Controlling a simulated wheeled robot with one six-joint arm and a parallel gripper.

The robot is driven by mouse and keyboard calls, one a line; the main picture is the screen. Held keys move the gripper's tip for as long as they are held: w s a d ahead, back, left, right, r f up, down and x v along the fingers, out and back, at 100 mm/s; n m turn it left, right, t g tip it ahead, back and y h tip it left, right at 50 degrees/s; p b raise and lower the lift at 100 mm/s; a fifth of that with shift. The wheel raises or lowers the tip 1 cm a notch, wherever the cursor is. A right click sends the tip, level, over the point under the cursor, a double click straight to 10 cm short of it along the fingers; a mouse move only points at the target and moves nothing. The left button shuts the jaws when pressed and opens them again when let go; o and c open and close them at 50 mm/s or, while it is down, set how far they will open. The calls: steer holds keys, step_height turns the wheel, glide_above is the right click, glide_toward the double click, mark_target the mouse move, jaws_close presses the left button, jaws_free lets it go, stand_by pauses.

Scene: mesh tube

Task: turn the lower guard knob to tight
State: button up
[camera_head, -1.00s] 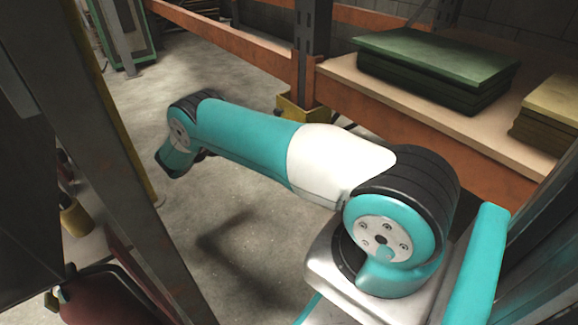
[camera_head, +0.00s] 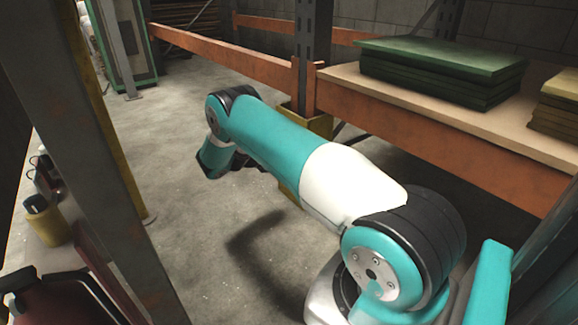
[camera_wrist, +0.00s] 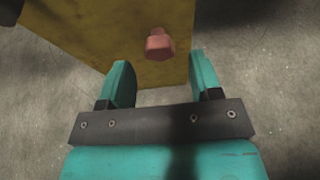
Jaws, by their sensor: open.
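A reddish-orange knob (camera_wrist: 158,44) sticks out of a yellow guard (camera_wrist: 125,22) in the wrist view, near the guard's lower edge. My gripper (camera_wrist: 160,78) is open and empty, its two teal fingers spread below the knob in the picture. The knob lies roughly in line with the gap between the fingers, beyond their tips, and nothing touches it. In the head view the guard (camera_head: 320,123) wraps the foot of a dark rack post, partly behind my arm. The knob does not show there. I cannot tell its setting.
An orange shelf beam (camera_head: 450,140) with a board and green stacked sheets (camera_head: 440,68) is right of the post. The concrete floor (camera_head: 190,210) between is clear.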

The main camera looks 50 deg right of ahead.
steer(key=shift+b+x, duration=0.45)
steer(key=shift+x, duration=0.9)
steer(key=shift+r, duration=0.1)
steer(key=c, duration=0.9)
steer(key=shift+m+t+p, duration=0.8)
steer(key=shift+m+p, duration=0.2)
steer(key=shift+p, duration=0.9)
steer(key=shift+c, duration=0.2)
steer(key=o, duration=0.9)
steer(key=shift+o, duration=0.2)
